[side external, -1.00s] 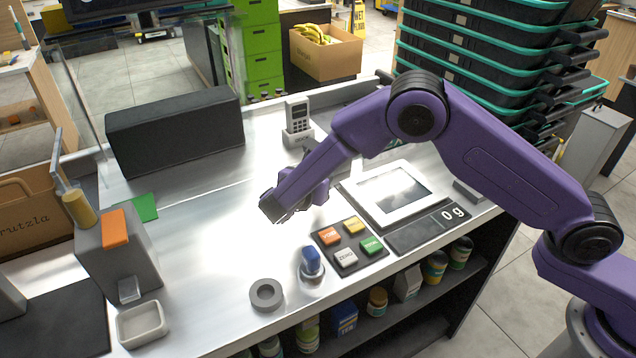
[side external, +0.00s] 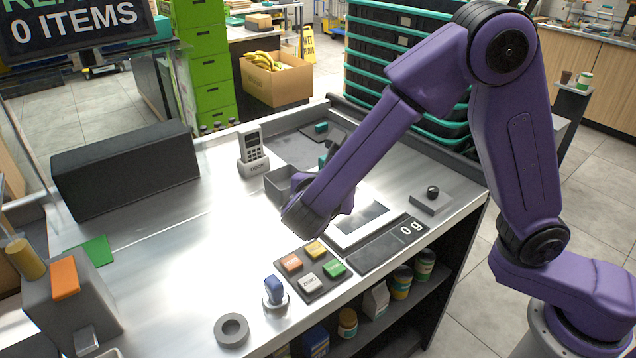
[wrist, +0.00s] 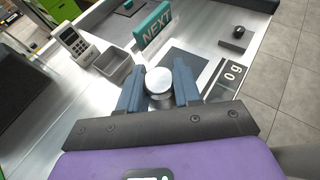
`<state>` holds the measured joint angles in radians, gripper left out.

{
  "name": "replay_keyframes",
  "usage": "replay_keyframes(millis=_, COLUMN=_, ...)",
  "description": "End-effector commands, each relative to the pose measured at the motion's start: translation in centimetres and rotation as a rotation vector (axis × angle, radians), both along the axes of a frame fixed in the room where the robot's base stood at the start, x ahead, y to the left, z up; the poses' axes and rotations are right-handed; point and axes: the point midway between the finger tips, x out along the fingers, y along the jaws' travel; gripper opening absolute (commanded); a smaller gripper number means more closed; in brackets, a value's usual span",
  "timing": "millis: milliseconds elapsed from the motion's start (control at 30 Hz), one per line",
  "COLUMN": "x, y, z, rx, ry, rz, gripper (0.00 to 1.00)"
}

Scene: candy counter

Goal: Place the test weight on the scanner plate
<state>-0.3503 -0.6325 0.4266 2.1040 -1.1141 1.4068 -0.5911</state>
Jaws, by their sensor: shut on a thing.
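In the wrist view my gripper (wrist: 160,75) is shut on the test weight (wrist: 159,84), a short pale metallic cylinder with a round top, held between the two blue-grey fingers. In the side view my purple gripper hand shows over the near-left part of the scanner plate, but the fingertips and the weight are hidden. The scanner plate (side external: 338,238) has a white frame around a dark glass. It also shows in the wrist view beyond the fingers (wrist: 214,74). I cannot tell the height of the weight above the counter.
The display (side external: 385,245) beside the plate reads 0 g. A button pad (side external: 312,282), a blue-handled stamp (side external: 273,290) and a grey ring (side external: 232,330) lie near the front edge. A grey bin (wrist: 112,68), teal NEXT bar (wrist: 153,25) and card terminal (side external: 250,148) stand behind.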

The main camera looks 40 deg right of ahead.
Motion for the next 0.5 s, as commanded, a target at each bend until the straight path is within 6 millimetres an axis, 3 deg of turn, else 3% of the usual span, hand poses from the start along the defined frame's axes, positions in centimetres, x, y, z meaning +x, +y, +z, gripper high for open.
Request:
replay_keyframes(millis=167, x=-1.0, y=-2.4, z=-0.2, rx=-0.003, ry=-0.001, rz=-0.11, gripper=0.0)
replay_keyframes(millis=267, x=-2.0, y=-5.3, z=-0.9, rx=-0.006, ry=0.001, rz=-0.276, gripper=0.0)
replay_keyframes(millis=400, x=-4.9, y=-10.2, z=-2.2, rx=-0.007, ry=0.002, rz=-0.629, gripper=0.0)
replay_keyframes(millis=500, x=-7.3, y=-12.6, z=-2.9, rx=-0.007, ry=0.0, rz=-0.885, gripper=0.0)
